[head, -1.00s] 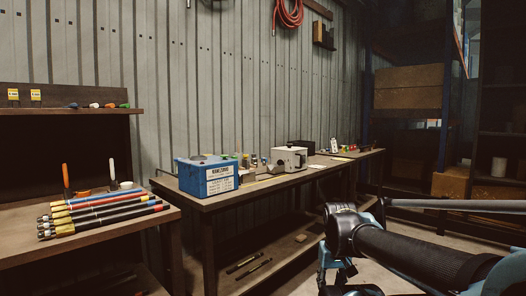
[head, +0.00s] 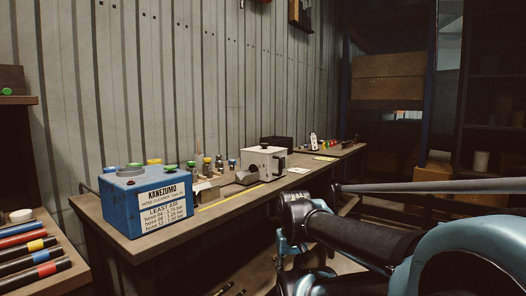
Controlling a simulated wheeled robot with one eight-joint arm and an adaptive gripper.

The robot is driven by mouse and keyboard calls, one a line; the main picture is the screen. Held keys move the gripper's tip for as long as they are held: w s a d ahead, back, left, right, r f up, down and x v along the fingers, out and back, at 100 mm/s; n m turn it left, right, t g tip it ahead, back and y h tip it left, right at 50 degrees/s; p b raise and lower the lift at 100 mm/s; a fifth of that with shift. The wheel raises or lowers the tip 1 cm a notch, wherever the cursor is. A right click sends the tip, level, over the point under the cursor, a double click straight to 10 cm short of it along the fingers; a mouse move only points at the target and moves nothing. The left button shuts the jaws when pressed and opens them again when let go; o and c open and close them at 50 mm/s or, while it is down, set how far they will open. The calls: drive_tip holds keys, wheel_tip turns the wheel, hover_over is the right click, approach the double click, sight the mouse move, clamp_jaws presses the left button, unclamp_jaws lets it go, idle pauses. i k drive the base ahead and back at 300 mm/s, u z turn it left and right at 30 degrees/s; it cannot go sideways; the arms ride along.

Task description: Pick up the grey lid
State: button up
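A blue box (head: 147,205) labelled KANEZUMO stands at the near left end of the long workbench. Several coloured round caps sit on and behind its top. A grey round piece (head: 130,171) lies on top of the box; it may be the grey lid, but it is too small to be sure. My gripper (head: 286,245) appears as teal and dark parts at the bench's front edge, right of the box and well apart from it. My arm partly hides it, and its fingers are not clear. I see nothing held.
A white machine (head: 264,160) and small bottles stand on the workbench (head: 225,222) beyond the box. A rack of coloured hoses (head: 30,250) is at the lower left. A corrugated wall closes the back. Shelving with brown boxes (head: 388,75) stands at the right.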

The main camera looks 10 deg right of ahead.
sight(265, 148)
drive_tip(key=k, duration=0.5)
drive_tip(key=z, duration=0.6)
drive_tip(key=i, duration=1.35)
drive_tip(key=u, duration=0.35)
